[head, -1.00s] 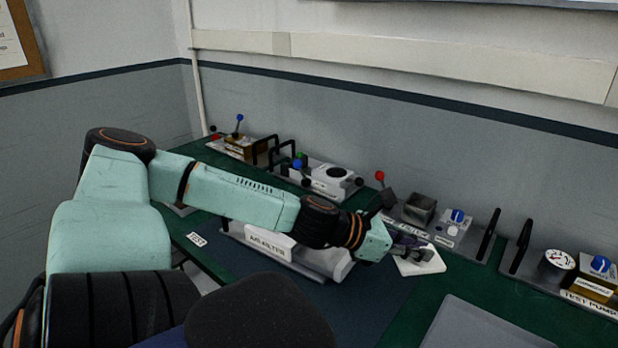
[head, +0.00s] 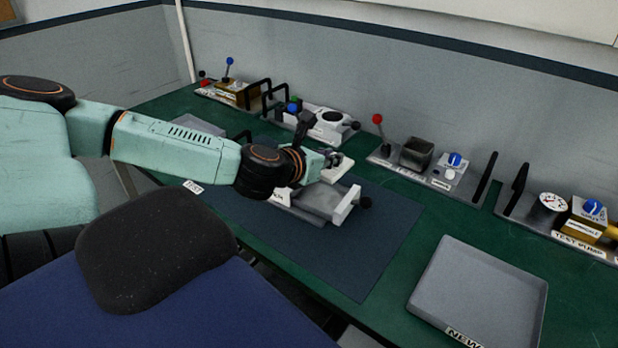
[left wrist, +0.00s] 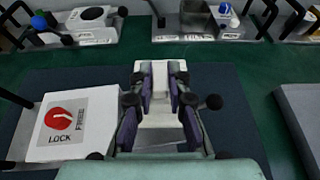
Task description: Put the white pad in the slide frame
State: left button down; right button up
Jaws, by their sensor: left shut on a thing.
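My left gripper (head: 328,160) is shut on the white pad (head: 332,172) and holds it above the far side of the air filter unit. In the left wrist view the pad (left wrist: 162,105) sits between the purple-sided fingers. The slide frame appears to be the grey, open part (head: 322,202) of the unit, with a white end piece (head: 344,207) and a black knob (head: 365,202). The pad looks apart from the frame, but the exact gap cannot be told. My arm hides part of the unit. My right gripper is not in view.
A white cover marked LOCK and FREE (left wrist: 75,122) is left of the gripper. A grey tray (head: 480,295) stands at the right. Fixtures with levers and black handles (head: 425,160) line the back. The dark mat (head: 345,260) has free room in front.

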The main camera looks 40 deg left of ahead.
pick_arm(q)
jog(key=a, duration=0.1)
jog(key=n+y, duration=0.1)
jog(key=a, duration=0.1)
jog(key=shift+s+a+y, duration=0.25)
jog(key=shift+a+y, duration=0.05)
jog(key=shift+w+d, duration=0.1)
jog(key=shift+d, duration=0.15)
jog(key=b, duration=0.5)
send_over(319, 200)
notch_tip(319, 200, down, 5)
jog(key=shift+d+f, duration=0.1)
jog(key=shift+f+b, duration=0.5)
jog(key=shift+f, duration=0.05)
notch_tip(319, 200, down, 3)
jog(key=b, duration=0.2)
jog(key=shift+f+b, duration=0.15)
jog(key=shift+b, duration=0.2)
jog(key=shift+f, duration=0.2)
